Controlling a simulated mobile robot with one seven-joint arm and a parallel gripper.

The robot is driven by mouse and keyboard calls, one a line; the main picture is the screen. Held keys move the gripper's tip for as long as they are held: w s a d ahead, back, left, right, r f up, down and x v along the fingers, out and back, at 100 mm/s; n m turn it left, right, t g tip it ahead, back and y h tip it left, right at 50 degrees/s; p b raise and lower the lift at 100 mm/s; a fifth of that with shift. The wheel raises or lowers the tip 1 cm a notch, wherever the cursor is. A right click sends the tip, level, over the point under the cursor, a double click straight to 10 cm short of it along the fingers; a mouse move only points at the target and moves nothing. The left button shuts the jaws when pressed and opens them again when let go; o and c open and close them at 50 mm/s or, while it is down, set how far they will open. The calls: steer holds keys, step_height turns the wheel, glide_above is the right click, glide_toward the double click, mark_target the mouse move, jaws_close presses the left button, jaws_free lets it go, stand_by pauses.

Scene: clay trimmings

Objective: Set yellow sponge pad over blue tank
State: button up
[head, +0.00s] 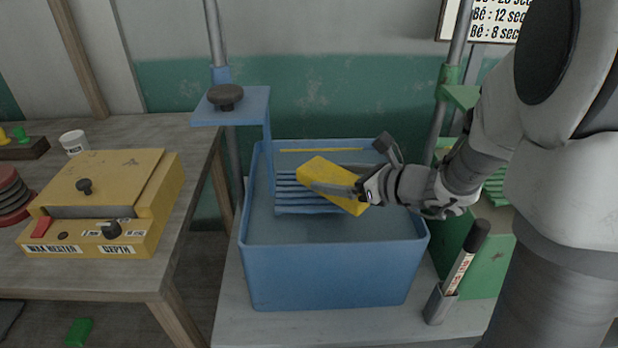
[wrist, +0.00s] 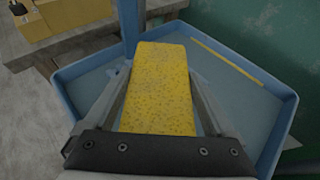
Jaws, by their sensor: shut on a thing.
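The yellow sponge pad (head: 326,176) is a rectangular block held tilted in my gripper (head: 335,188), whose fingers are shut on its two long sides. In the wrist view the pad (wrist: 162,85) lies lengthwise between the fingers. The blue tank (head: 328,275) stands on a pale bench, holding grey-blue liquid. The pad is above the tank's opening, near a blue slatted rack (head: 300,206); whether it touches the rack I cannot tell. In the wrist view the tank's rim (wrist: 90,55) runs around the pad on both sides.
A blue bracket with a dark knob (head: 226,97) rises at the tank's back left. A green tank (head: 487,265) and a marker in a holder (head: 440,300) stand to the right. A yellow wax heater (head: 110,200) sits on the left wooden table.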

mark_target(314, 165)
steer(key=w+a, duration=0.4)
steer(key=shift+w+a, duration=0.2)
steer(key=shift+w, duration=0.05)
steer(key=f, duration=0.1)
steer(key=f+b, duration=0.1)
steer(key=a+f, duration=0.1)
steer(key=shift+w+b, duration=0.3)
steer(key=shift+w, duration=0.1)
steer(key=shift+f, duration=0.25)
steer(key=shift+d+f, duration=0.1)
steer(key=shift+f, duration=0.05)
steer(key=o, duration=1.1)
